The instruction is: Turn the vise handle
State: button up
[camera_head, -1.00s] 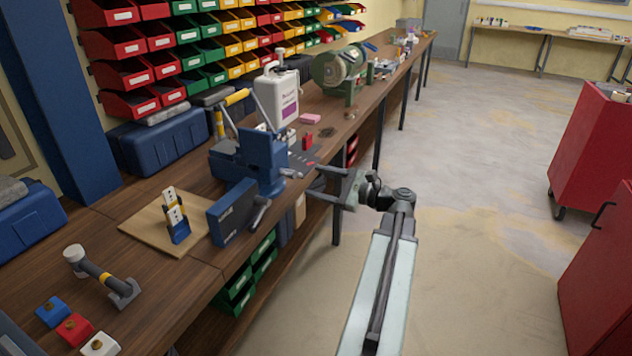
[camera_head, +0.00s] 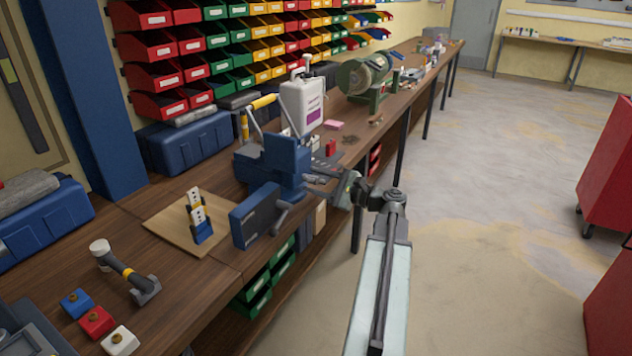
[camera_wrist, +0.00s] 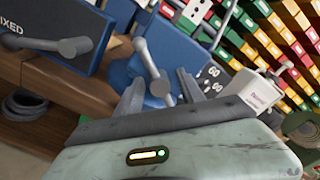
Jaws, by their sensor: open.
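The blue vise (camera_head: 285,160) stands at the front edge of the wooden workbench. My gripper (camera_head: 314,184) is at the front right of the vise, beyond the bench edge. In the wrist view its two fingers (camera_wrist: 157,88) are apart, and the handle's lower end appears between them. No closed grip on the handle shows. In the head view the handle is hard to tell apart from my fingers.
A dark blue box (camera_head: 254,213) left of the vise has its own grey lever (camera_head: 279,219); its face reads partly "IXED" in the wrist view. Open floor lies right.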

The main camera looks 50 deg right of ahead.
grip_shut()
jog(key=shift+n, duration=2.8)
grip_release()
